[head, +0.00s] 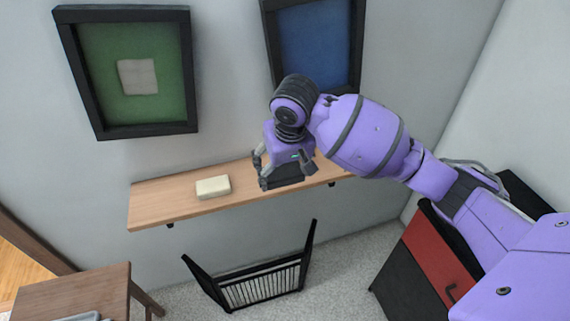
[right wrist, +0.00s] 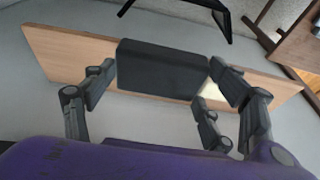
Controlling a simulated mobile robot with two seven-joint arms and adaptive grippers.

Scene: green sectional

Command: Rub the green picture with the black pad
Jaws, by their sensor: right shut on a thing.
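The green picture (head: 165,105) hangs in a black frame on the wall at the upper left of the head view. A pale greyish square shows in its middle. My right gripper (head: 283,172) is shut on the black pad (head: 291,176), over the right part of the wooden shelf, below and to the right of the green picture. In the right wrist view the black pad (right wrist: 160,66) sits between the fingers of my right gripper (right wrist: 160,88). I cannot tell how far it is from the shelf. My left gripper is not in view.
A cream block (head: 213,187) lies on the wooden shelf (head: 155,205). A blue picture (head: 318,45) hangs behind my right arm. A black rack (head: 260,285) stands below the shelf, a wooden table (head: 80,285) at lower left, and a red and black cabinet (head: 435,255) at right.

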